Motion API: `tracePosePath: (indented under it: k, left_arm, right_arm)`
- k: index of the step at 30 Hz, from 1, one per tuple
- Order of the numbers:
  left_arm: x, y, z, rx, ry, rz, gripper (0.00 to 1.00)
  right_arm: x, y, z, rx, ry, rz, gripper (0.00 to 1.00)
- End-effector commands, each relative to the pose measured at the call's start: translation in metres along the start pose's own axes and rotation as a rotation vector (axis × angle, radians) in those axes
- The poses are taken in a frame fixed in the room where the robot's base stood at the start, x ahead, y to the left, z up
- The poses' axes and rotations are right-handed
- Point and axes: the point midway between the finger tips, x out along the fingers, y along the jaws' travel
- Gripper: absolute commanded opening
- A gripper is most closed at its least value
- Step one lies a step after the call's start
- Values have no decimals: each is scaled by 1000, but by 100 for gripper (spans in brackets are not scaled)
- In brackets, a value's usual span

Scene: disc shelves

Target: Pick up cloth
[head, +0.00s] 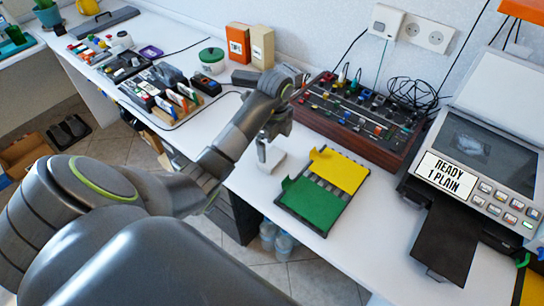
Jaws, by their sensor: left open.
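My left gripper (270,146) points down over the white bench, in front of the mixer-like panel, and is open. A small pale grey-white piece (274,162) shows right at its fingertips. It may be the folded cloth, but I cannot tell for sure, nor whether the fingers touch it. The gripper partly hides it. No other thing in view clearly looks like a cloth. My right gripper is not in view.
A black tray with a green flap (310,204) and a yellow flap (338,170) lies just right of my left gripper. Behind it stands a wood-sided control panel (360,118). A printer (480,150) is at the right. Disc racks (160,92) fill the bench's left.

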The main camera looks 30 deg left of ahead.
Motion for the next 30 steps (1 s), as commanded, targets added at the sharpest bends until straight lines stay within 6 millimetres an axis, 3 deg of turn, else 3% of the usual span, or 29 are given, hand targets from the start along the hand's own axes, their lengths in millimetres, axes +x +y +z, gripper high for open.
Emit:
tracePosePath:
  k: [1,11,17,22,28,30]
  left_arm:
    - [10,0,0,0,0,0,100]
    - [23,0,0,0,0,0,100]
    - [49,2,0,0,0,2,100]
    - [64,2,0,0,0,2,100]
    - [65,2,0,0,0,0,100]
    - [65,2,0,0,0,0,92]
  right_arm:
    - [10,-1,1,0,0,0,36]
    - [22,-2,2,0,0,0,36]
    - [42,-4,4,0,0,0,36]
    - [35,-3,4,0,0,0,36]
    - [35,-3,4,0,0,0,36]
    - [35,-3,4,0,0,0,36]
